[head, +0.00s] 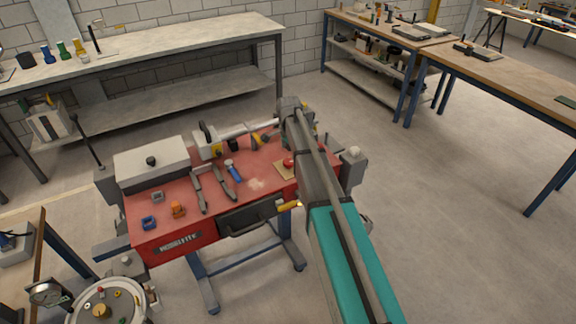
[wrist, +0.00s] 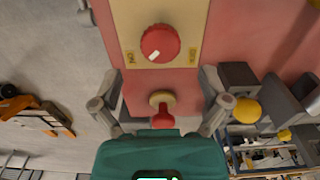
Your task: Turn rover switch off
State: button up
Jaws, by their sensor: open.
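A red rotary knob (wrist: 160,43) with a white pointer mark sits on a tan plate (wrist: 135,15) in the wrist view. The red knob (head: 288,162) also shows on the right of the red bench in the head view. Below the plate in the wrist view, a smaller red part with a brass collar (wrist: 162,98) sticks out. My gripper (wrist: 162,107) is open, its fingers either side of this part, apart from the rotary knob. My arm hides the gripper in the head view.
The red bench top (head: 180,225) carries hand tools (head: 200,188), small blocks (head: 178,209) and a white box (head: 150,165). Workbenches (head: 150,45) stand behind; the floor to the right is clear.

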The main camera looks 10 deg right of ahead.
aim_at(288, 161)
jog(key=shift+f+b, duration=2)
jog(key=shift+f, duration=0.3)
jog(key=c, duration=1.1)
jog(key=shift+a, duration=0.2)
jog(key=shift+c, duration=0.3)
jog(key=shift+d, duration=0.1)
